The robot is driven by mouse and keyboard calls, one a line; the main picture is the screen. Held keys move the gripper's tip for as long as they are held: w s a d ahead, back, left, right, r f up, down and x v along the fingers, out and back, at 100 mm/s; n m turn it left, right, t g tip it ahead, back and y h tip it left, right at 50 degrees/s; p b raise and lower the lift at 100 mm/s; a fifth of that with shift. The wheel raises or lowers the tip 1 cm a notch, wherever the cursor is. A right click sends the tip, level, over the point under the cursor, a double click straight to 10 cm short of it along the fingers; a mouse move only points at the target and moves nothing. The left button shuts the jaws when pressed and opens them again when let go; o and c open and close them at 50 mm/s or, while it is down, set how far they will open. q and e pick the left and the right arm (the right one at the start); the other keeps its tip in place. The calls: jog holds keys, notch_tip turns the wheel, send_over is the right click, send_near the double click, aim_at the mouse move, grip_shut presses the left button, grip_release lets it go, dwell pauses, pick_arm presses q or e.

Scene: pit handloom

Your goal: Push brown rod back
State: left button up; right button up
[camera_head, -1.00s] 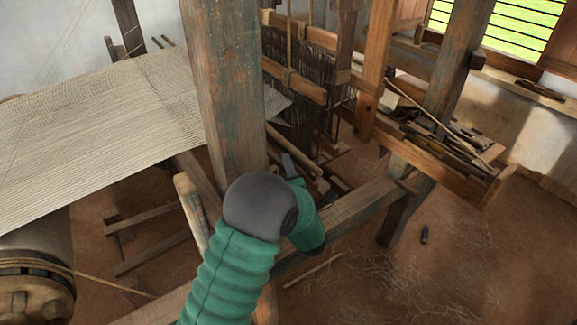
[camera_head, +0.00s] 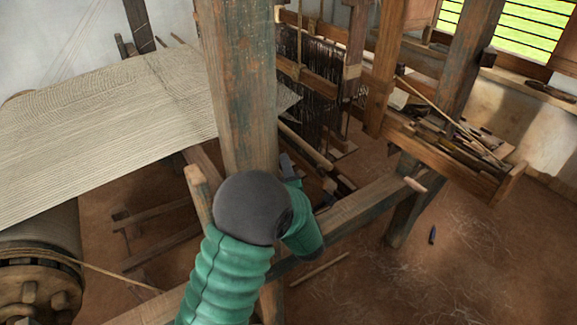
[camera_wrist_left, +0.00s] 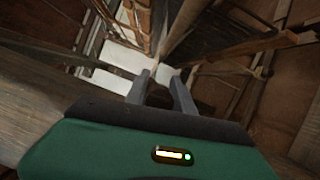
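Several brown rods show, and I cannot tell for sure which one the task means. A round brown rod (camera_head: 306,145) slants beside the thick post, just beyond my left gripper (camera_head: 288,166). A short brown rod end (camera_head: 415,184) sticks out at the right end of the low beam. My left gripper is partly hidden behind my own dark wrist joint. In the left wrist view its two fingers (camera_wrist_left: 160,84) stand apart with nothing visible between them. I cannot tell whether it touches the slanting rod. My right gripper is not in view.
The thick post (camera_head: 238,85) stands close behind my left arm. A low beam (camera_head: 350,208) runs to the right of it. Woven cloth (camera_head: 110,120) stretches left above a cloth roller (camera_head: 38,255). A wooden tray (camera_head: 440,160) holds tools at right. Open earth floor lies at lower right.

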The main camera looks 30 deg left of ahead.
pick_arm(q)
jog(key=shift+o, duration=1.3)
jog(key=shift+r, duration=0.1)
jog(key=shift+a, duration=0.2)
jog(key=shift+s+d, duration=0.25)
jog(key=shift+s, duration=0.05)
jog(key=b+v, duration=0.2)
jog(key=v, duration=1.4)
jog(key=shift+s, duration=0.1)
